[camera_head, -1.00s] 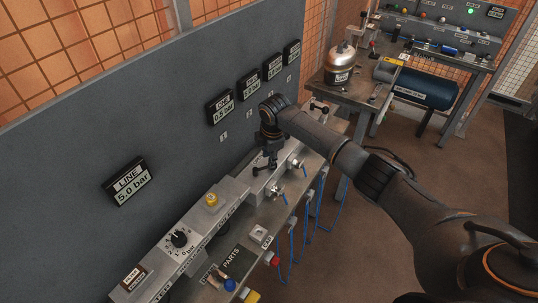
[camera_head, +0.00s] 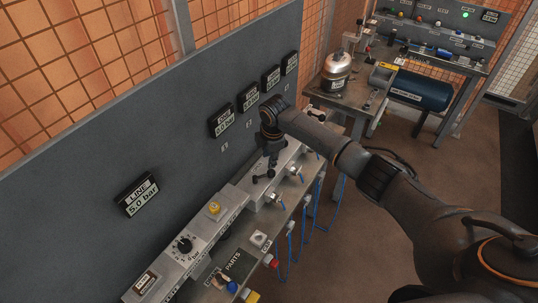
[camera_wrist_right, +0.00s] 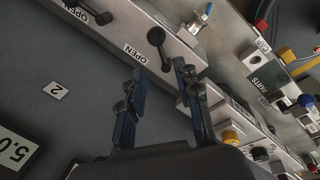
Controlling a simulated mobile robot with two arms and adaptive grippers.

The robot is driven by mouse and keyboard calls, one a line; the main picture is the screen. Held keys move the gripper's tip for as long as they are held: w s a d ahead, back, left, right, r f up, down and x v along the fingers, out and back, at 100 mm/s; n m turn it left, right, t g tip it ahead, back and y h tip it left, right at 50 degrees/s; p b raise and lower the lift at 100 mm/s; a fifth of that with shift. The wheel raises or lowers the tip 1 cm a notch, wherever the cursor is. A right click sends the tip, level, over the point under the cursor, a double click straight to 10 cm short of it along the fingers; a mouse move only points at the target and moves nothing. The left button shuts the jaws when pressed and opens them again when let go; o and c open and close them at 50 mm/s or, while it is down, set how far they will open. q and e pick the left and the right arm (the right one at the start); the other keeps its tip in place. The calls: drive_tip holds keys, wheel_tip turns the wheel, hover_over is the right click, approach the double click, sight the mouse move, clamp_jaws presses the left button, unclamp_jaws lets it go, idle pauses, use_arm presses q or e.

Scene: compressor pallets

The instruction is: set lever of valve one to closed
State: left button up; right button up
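The lever of valve one, a dark lever with a round black knob, sits on the grey valve block nearest my right gripper; its knob (camera_head: 257,179) shows just below the fingers in the head view. In the right wrist view the lever (camera_wrist_right: 161,50) lies just beyond the fingertips, between their lines, next to an OPEN label (camera_wrist_right: 133,53). My right gripper (camera_head: 270,165) points down over the block. Its two fingers (camera_wrist_right: 160,72) stand apart in the wrist view with nothing gripped between them. Whether a fingertip touches the lever I cannot tell. My left gripper is not in view.
The grey wall panel (camera_head: 90,170) stands close behind the block, with several pressure displays. A regulator box with a dial (camera_head: 184,245) and a yellow knob (camera_head: 214,208) is nearer. Another lever (camera_wrist_right: 100,15) lies along the block. Blue hoses (camera_head: 302,220) hang in front.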

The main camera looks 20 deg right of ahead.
wheel_tip(320, 180, up, 6)
drive_tip(key=s, duration=0.1)
drive_tip(key=shift+p, duration=0.3)
idle(0.4)
drive_tip(key=shift+s, duration=0.1)
wheel_tip(320, 180, up, 12)
drive_tip(key=s, duration=0.2)
drive_tip(key=shift+s+f, duration=0.15)
idle(0.3)
drive_tip(key=shift+c, duration=0.4)
